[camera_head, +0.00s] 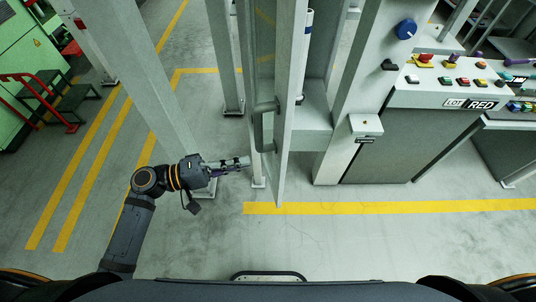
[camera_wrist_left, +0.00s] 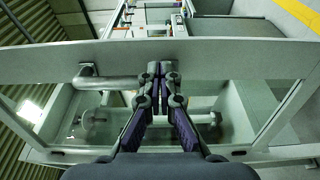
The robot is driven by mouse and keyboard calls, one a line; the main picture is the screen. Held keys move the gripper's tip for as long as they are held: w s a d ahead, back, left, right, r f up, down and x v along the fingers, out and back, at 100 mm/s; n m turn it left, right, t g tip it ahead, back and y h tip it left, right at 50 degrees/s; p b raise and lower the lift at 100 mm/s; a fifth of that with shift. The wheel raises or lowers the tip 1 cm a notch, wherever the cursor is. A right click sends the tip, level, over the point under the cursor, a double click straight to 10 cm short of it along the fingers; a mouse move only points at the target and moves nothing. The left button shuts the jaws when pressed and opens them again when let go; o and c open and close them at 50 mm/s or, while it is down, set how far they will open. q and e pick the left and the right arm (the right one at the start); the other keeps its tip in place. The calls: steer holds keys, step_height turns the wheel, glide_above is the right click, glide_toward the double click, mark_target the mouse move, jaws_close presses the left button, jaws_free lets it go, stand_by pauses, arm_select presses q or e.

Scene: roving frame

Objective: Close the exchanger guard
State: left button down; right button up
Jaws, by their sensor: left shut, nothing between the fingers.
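The exchanger guard (camera_head: 287,95) is a tall grey framed door with a clear-looking panel. In the head view it is seen nearly edge-on and sticks out toward me, seemingly open. Its grey bar handle (camera_head: 259,128) is on its left face; it also shows in the left wrist view (camera_wrist_left: 108,82). My left gripper (camera_head: 247,161) is shut and empty, just left of the guard's edge and below the handle. In the left wrist view the fingertips (camera_wrist_left: 160,70) overlap the guard's frame bar (camera_wrist_left: 225,62), beside the handle. I cannot tell whether they touch it.
A control console (camera_head: 395,140) with buttons and a "LOT RED" label stands right of the guard. Grey posts (camera_head: 225,55) rise behind my left gripper. A green machine with red-railed steps (camera_head: 40,100) is at far left. The floor in front (camera_head: 330,240) is clear.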

mark_target(280, 154)
arm_select(q)
steer(key=p+x, duration=0.1)
steer(key=x, duration=0.2)
steer(key=p+x, duration=0.1)
steer(key=x, duration=0.2)
steer(key=shift+w+d+r+p, duration=0.15)
steer(key=shift+d+r+p, duration=0.05)
steer(key=shift+d+p, duration=0.1)
steer(key=shift+w+d+f, duration=0.1)
steer(key=shift+d+f, duration=0.05)
steer(key=shift+d, duration=0.2)
